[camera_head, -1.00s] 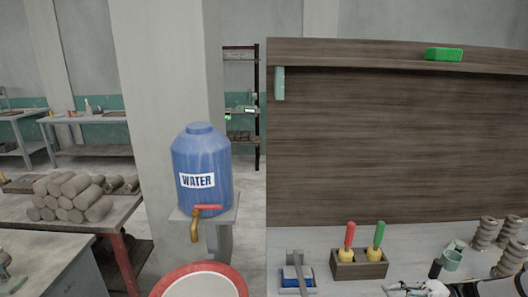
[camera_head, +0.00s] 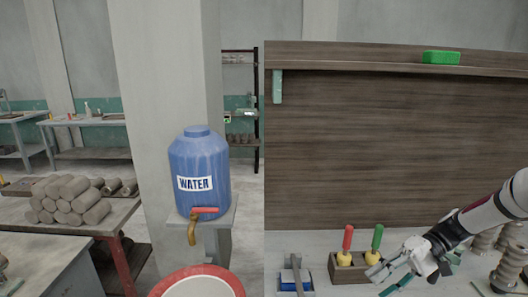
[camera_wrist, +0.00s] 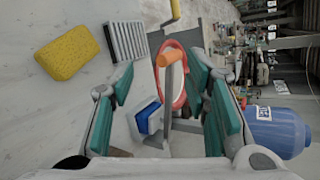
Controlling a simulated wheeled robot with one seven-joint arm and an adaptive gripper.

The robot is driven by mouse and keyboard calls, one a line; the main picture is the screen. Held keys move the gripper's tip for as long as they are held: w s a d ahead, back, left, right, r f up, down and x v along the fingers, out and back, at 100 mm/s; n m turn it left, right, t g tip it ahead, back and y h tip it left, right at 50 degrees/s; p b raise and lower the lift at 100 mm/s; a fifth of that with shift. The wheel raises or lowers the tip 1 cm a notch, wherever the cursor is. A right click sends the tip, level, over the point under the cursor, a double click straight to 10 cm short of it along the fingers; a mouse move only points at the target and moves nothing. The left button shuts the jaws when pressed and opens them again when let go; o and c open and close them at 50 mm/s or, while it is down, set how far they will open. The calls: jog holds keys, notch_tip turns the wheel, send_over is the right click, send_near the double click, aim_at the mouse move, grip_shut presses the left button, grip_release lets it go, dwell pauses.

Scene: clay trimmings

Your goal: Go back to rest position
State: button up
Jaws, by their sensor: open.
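My gripper (camera_head: 388,278) is in the lower right of the head view, on my arm that reaches in from the right edge. It is just right of a wooden holder (camera_head: 345,272) with a red-handled tool (camera_head: 348,240) and a green-handled tool (camera_head: 377,240). In the wrist view the two teal-padded fingers (camera_wrist: 165,108) stand wide apart. Nothing is held between them.
A blue water barrel (camera_head: 200,165) stands left of the bench, above a red-rimmed basin (camera_head: 235,277). A yellow sponge (camera_wrist: 68,52) lies on the bench. Grey clay cylinders (camera_head: 500,275) stand at the right. A green block (camera_head: 441,57) sits on the shelf.

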jog(key=s+a+r+t+h, duration=0.1)
jog(key=s+a+r+h, duration=0.35)
jog(key=r, duration=0.35)
jog(key=s+a+r+t+h, duration=0.1)
jog(key=s+a+r+h, duration=0.3)
jog(key=r, duration=0.4)
jog(key=s+r+t+h, duration=0.1)
jog(key=s+r+t, duration=0.2)
jog(key=s, duration=0.3)
jog(key=s+a+r+t+h, duration=0.1)
jog(key=s+r+t+h, duration=0.1)
jog(key=s+r+t, duration=0.2)
jog(key=shift+s+a+r+n, duration=0.2)
jog(key=shift+s+n, duration=0.1)
jog(key=shift+s, duration=0.55)
